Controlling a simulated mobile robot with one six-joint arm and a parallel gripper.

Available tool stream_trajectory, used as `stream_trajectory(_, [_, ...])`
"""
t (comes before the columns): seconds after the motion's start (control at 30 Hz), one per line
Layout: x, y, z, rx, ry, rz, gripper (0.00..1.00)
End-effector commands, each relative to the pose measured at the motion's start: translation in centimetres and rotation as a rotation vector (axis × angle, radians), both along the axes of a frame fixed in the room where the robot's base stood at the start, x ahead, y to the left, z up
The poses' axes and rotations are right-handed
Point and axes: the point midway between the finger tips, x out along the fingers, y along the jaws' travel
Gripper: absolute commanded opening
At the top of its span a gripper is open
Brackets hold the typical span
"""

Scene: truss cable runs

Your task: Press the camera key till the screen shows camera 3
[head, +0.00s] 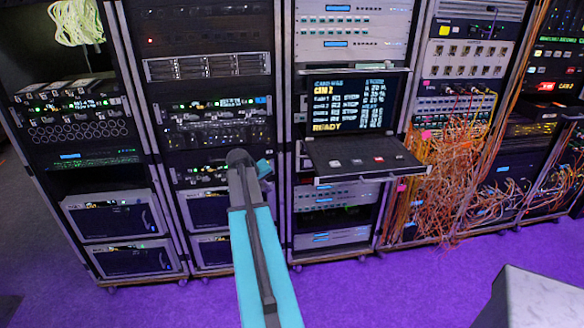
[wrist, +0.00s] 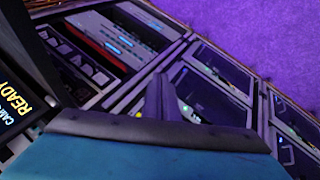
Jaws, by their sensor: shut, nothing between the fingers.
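The screen (head: 350,105) stands open in the middle rack and shows "CAM 2", several lines of text and "READY" at the bottom. Part of it, with "READY", shows at the left edge of the wrist view (wrist: 14,105). Below it, a dark pull-out key tray (head: 340,170) carries a row of keys, one of them red (head: 378,160). I cannot read which key is the camera key. My gripper (head: 266,168) is left of the tray, apart from it. In the wrist view my gripper (wrist: 160,95) is shut and empty, pointing toward the racks.
Racks of equipment line the back. Orange cables (head: 455,165) hang in a tangle right of the tray. A grey box edge (head: 535,300) stands at the lower right. The purple floor (head: 400,290) in front of the racks is mostly clear.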

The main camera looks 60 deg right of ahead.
Motion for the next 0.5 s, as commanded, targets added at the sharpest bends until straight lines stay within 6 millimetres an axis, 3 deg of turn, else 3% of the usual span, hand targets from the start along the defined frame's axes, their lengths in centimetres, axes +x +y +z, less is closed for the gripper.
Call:
stream_trajectory(0.03, [1.1,1.8,-1.7,0.018,0.011,0.025,0.0])
stream_trajectory(0.2, [4.0,7.3,-6.5,0.073,0.048,0.097,0.0])
stream_trajectory(0.5, [6.9,17.8,-15.0,0.174,0.123,0.218,0.0])
